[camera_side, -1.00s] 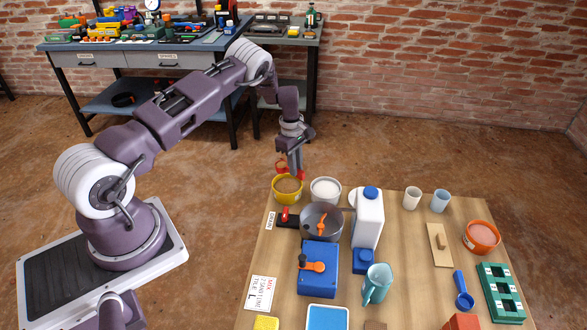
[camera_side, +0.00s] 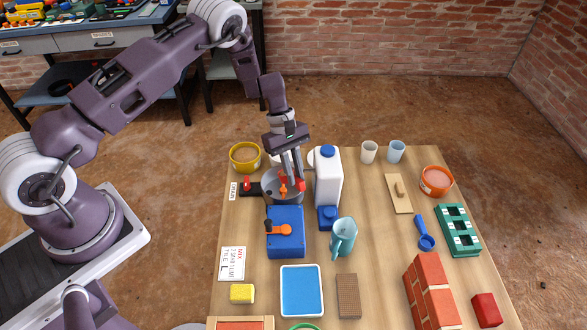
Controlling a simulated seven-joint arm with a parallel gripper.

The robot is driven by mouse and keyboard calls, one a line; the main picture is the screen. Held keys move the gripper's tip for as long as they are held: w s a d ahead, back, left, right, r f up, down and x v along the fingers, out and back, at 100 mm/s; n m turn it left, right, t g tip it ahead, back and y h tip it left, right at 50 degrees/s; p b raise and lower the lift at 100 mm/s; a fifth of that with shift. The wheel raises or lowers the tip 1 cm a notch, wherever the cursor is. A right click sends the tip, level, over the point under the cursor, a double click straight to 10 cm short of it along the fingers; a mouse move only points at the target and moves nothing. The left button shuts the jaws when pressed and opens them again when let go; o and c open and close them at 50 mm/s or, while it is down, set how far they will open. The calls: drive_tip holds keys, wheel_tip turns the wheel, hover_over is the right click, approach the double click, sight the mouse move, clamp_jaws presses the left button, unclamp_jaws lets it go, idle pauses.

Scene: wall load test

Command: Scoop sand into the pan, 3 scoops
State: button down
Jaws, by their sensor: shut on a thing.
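The yellow tub of tan sand (camera_side: 245,158) stands at the table's back left corner. The grey round pan (camera_side: 283,199) stands to its right and nearer the camera, with an orange piece showing inside it. My gripper (camera_side: 292,178) is above the pan, pointing down, shut on a small scoop. Red parts show at the fingertips; the scoop is mostly hidden by the fingers. I cannot tell whether sand is in the scoop or in the pan.
A white jug with a blue cap (camera_side: 328,178) stands close right of the pan. A blue box with an orange lever (camera_side: 286,240) is in front, a light-blue pitcher (camera_side: 343,238) right of it. A red-handled drain valve (camera_side: 248,187) is left. A brick stack (camera_side: 430,292) stands front right.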

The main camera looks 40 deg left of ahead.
drive_tip(key=a+h, duration=0.1)
drive_tip(key=h, duration=0.2)
drive_tip(key=a+f+g+h, duration=0.1)
drive_tip(key=shift+w+a+h, duration=0.3)
drive_tip(key=shift+w, duration=0.05)
drive_tip(key=shift+w+a+g+h, duration=0.1)
drive_tip(key=shift+a+g+h, duration=0.2)
drive_tip(key=shift+a+h, duration=0.35)
drive_tip(key=shift+w+a+h, duration=0.3)
drive_tip(key=shift+a+h, duration=0.05)
drive_tip(key=shift+h, duration=0.1)
drive_tip(key=shift+s+d+r+h, duration=0.15)
drive_tip(key=shift+s+r+h, duration=0.05)
drive_tip(key=shift+r+h, duration=0.1)
drive_tip(key=shift+w+r, duration=0.2)
wheel_tip(320, 180, up, 2)
drive_tip(key=shift+s, duration=0.15)
drive_tip(key=shift+r, duration=0.8)
